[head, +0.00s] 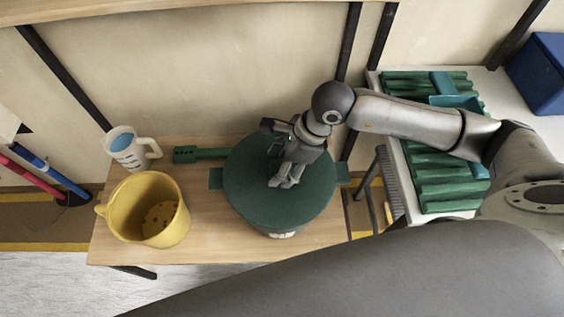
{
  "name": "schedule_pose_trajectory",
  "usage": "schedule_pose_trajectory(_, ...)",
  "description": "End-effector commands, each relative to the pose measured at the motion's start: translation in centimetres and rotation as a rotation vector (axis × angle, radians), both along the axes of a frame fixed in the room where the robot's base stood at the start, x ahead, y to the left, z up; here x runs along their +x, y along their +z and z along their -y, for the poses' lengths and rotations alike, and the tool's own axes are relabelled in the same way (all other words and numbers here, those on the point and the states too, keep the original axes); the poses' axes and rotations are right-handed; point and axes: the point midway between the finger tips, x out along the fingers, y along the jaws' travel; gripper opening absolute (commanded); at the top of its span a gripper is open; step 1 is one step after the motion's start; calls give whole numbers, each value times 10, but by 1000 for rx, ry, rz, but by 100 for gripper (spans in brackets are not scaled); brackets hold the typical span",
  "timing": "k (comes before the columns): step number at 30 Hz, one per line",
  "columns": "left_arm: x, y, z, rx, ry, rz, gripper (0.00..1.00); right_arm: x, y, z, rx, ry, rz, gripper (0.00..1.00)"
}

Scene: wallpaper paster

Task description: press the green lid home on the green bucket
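The green lid (252,198) lies over the top of the green bucket on the wooden table. The lid hides nearly all of the bucket, so I cannot tell how deep it sits; tabs stick out at left and right. My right gripper (284,184) is over the lid's middle, pointing down, with its fingertips close together at or just above the lid. Nothing shows between the fingers. My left gripper is not in view.
A yellow bucket (130,222) and a white measuring jug (130,150) stand left of the lid. A green handled tool (198,154) lies behind. Green rolls (448,190) fill the right-hand shelf, near a blue box (540,75). Bare table (215,240) lies between the buckets.

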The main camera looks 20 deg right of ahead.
Motion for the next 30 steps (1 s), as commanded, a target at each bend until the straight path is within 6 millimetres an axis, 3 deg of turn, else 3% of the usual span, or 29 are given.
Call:
schedule_pose_trajectory(7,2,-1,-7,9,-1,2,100,0,-1,0,-1,0,-1,66)
schedule_pose_trajectory(10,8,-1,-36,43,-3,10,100,0,1,1,-1,0,0,66)
schedule_pose_trajectory(14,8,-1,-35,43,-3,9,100,-1,11,5,-1,-1,2,66)
schedule_pose_trajectory(24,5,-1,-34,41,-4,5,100,-6,58,25,0,-2,3,66)
schedule_pose_trajectory(30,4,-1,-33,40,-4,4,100,-9,71,30,0,0,0,66)
